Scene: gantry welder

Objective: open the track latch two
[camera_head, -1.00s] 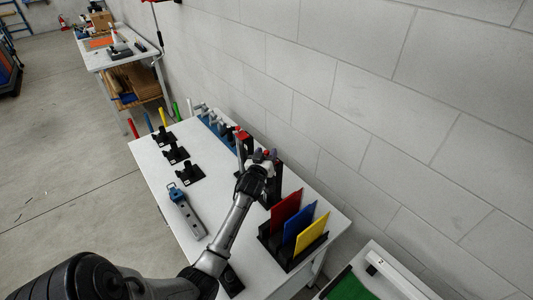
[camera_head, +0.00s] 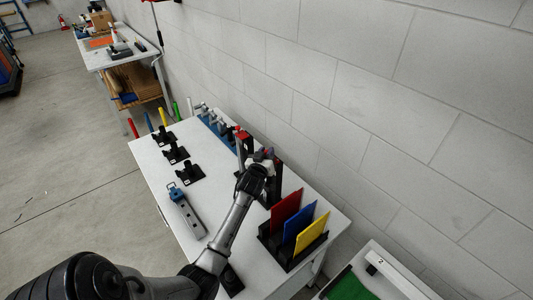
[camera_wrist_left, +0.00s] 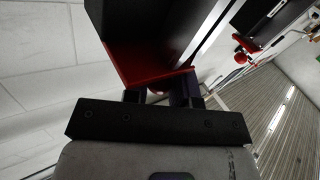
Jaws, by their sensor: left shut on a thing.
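My left gripper (camera_head: 264,157) is over the back right of the white table, at a black upright fixture (camera_head: 276,176) beside the wall. In the left wrist view the two dark fingers (camera_wrist_left: 158,98) are shut on a small red part (camera_wrist_left: 157,97), mostly hidden between them. A black block with a red edge (camera_wrist_left: 150,77) fills the view just beyond the fingers. A second black fixture with a red top (camera_head: 242,134) stands just behind the gripper. Which of these is track latch two I cannot tell. My right gripper is not in view.
A black rack with red, blue and yellow plates (camera_head: 301,226) stands close to the right of my arm. Several black holders (camera_head: 177,153) and a grey metal bar with a blue clamp (camera_head: 187,211) lie on the left. The wall (camera_head: 330,110) is close behind.

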